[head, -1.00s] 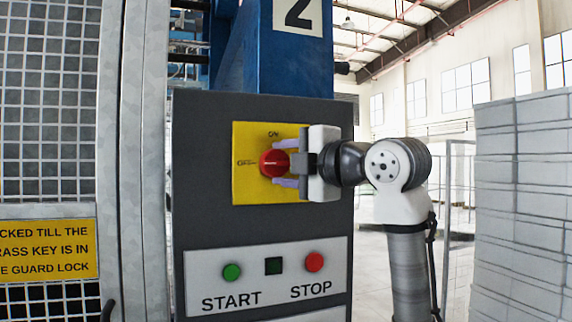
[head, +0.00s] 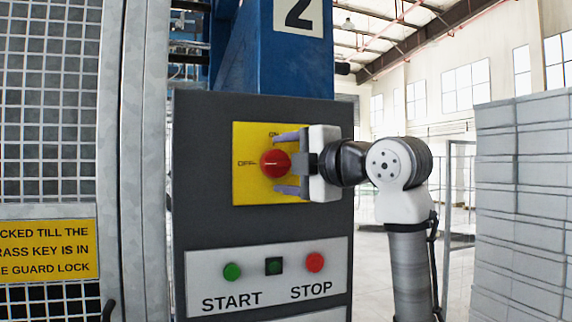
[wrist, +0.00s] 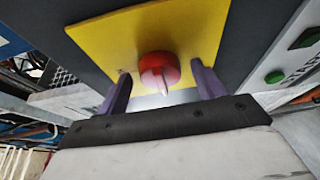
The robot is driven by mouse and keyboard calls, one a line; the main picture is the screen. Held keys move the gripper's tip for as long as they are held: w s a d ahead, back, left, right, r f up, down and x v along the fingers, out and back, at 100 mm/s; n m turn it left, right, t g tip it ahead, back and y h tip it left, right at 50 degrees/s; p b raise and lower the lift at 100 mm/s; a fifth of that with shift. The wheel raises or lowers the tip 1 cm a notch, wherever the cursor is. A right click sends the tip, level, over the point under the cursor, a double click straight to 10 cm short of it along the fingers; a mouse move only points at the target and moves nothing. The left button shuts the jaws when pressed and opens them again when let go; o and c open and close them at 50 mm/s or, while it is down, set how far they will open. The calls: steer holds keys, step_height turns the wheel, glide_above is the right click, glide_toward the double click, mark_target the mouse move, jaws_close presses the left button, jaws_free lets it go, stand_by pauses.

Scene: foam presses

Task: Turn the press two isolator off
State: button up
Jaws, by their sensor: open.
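The press two isolator is a red rotary knob (head: 274,164) on a yellow plate (head: 249,193) on the dark grey cabinet. OFF is printed left of the knob and ON above it. A faint line across the knob looks about level, in line with OFF. My gripper (head: 277,163) reaches in from the right, open, one finger above the knob and one below, with gaps to both. In the wrist view, the knob (wrist: 159,70) sits between the spread fingers, its pale mark towards my palm. Whether the fingertips touch the plate is unclear.
Below are a green START button (head: 232,270), a small dark square (head: 273,266) and a red STOP button (head: 314,262). A mesh guard (head: 48,110) stands left, a tall grey stack (head: 523,200) right. A number 2 sign (head: 298,14) hangs above.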

steer(key=b+v, duration=0.4)
steer(key=v, duration=0.9)
steer(key=shift+s+d+b, duration=0.25)
steer(key=shift+b, duration=0.05)
